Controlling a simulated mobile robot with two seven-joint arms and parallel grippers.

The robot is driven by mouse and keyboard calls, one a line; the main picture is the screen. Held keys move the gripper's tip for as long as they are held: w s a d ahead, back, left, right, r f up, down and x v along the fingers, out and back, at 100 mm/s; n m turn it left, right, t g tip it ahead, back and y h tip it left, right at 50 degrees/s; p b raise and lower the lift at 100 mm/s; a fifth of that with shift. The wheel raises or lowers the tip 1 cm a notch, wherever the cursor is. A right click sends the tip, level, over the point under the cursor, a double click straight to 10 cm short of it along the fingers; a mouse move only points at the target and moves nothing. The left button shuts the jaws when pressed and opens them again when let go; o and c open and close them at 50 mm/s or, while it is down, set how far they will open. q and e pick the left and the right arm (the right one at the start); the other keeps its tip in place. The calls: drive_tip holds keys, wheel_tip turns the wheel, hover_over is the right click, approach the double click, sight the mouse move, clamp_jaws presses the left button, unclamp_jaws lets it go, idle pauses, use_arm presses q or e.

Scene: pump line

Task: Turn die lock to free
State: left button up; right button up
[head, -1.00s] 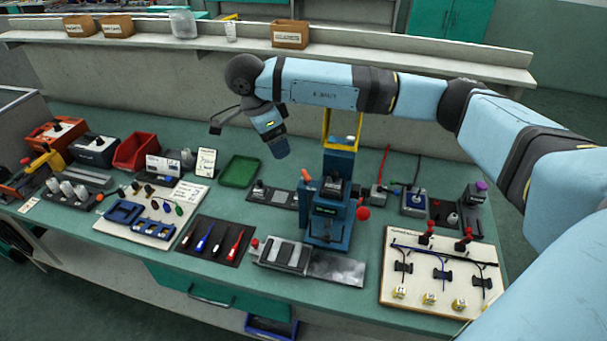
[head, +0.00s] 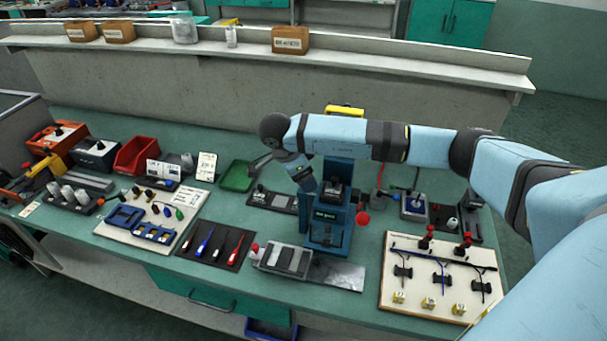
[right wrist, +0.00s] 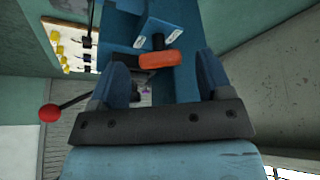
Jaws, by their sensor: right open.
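The die lock shows in the right wrist view as an orange handle (right wrist: 164,59) on a dark stem, beside a small blue plate (right wrist: 152,32) with two white labels. Their wording is too small to read. It sits on the blue press (head: 328,222); in the head view my right gripper hides the handle. My right gripper (head: 308,188) is at the upper left side of the press. In the right wrist view its two fingers (right wrist: 162,68) are open, with the handle between them near the tips; no grip shows. My left gripper is out of view.
A red ball lever (head: 362,218) sticks out from the press's right side. A grey fixture (head: 285,262) stands in front left, a wiring board (head: 440,305) at right. A green tray (head: 238,177) and a tool mat (head: 190,252) lie to the left.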

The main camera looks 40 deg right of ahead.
drive_tip(key=shift+d+f, duration=0.15)
drive_tip(key=shift+f, duration=0.2)
drive_tip(key=c, duration=0.9)
